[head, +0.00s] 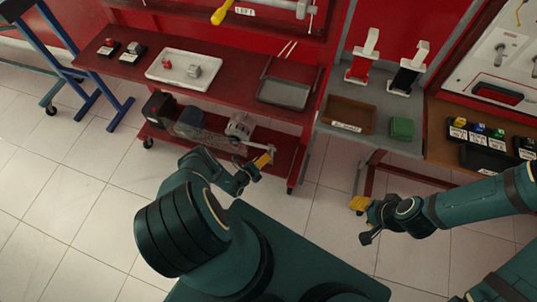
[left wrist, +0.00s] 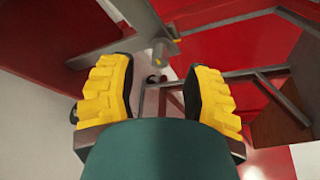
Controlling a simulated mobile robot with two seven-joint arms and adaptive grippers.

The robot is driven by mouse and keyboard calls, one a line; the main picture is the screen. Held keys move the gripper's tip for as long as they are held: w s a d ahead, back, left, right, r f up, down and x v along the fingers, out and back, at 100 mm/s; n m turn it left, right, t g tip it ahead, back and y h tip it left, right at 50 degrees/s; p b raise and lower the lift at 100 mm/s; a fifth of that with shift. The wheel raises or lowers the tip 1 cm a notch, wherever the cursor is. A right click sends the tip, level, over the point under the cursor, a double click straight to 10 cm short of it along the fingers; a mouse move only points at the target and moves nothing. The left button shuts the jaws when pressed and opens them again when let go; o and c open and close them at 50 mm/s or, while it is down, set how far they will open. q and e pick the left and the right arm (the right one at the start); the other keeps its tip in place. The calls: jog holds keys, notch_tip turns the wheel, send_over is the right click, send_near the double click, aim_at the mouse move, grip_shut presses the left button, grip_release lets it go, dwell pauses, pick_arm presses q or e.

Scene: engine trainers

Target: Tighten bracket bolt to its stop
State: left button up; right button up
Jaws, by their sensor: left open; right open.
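My left gripper (head: 263,160) is beside the lower shelf of the red bench in the head view. In the left wrist view its yellow-padded fingers (left wrist: 155,105) are open with nothing between them. Beyond the fingertips, a grey bar (left wrist: 110,45) carries a small grey cylindrical part (left wrist: 160,52) with a yellow mark. It may be the bracket bolt, but I cannot tell for sure. The engine trainer with a silver housing (head: 240,127) stands on the lower shelf, left of my left gripper. My right gripper (head: 359,203) is open and empty over the floor.
The red bench (head: 222,98) holds a white tray (head: 184,70) and a grey tray (head: 284,93). A grey table at right holds a brown bin (head: 349,115) and a green box (head: 402,127). A blue stand (head: 80,85) is at left. The tiled floor between is clear.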

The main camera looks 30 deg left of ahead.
aim_at(268, 152)
pick_arm(q)
jog(key=shift+b+x, duration=0.5)
jog(key=shift+x, duration=1.7)
grip_shut()
jog(key=shift+d, duration=0.1)
